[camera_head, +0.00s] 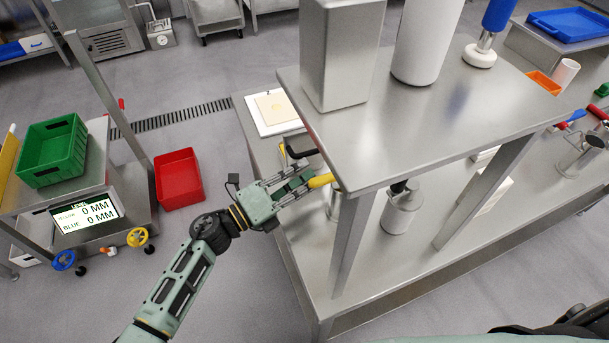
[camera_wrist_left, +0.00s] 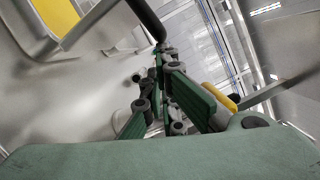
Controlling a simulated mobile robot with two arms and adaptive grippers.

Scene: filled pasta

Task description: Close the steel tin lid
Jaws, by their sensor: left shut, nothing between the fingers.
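My left gripper (camera_head: 300,184) reaches in from the left to the near-left side of the steel table, beside the raised shelf. It is shut and empty; its green fingers also show in the left wrist view (camera_wrist_left: 160,105). A steel container with yellow inside (camera_wrist_left: 58,16) is at the upper left of the wrist view, possibly the open tin, with a dark bar (camera_wrist_left: 147,18) beside it. In the head view, a black part (camera_head: 302,147) lies just beyond the gripper, partly hidden. I cannot tell for certain which piece is the lid. My right gripper is not in view.
The steel shelf (camera_head: 440,125) overhangs the table close to the gripper, with a leg (camera_head: 352,240) at its right. A white board (camera_head: 275,112) lies behind. A red bin (camera_head: 180,178) is left of the arm, with open floor between.

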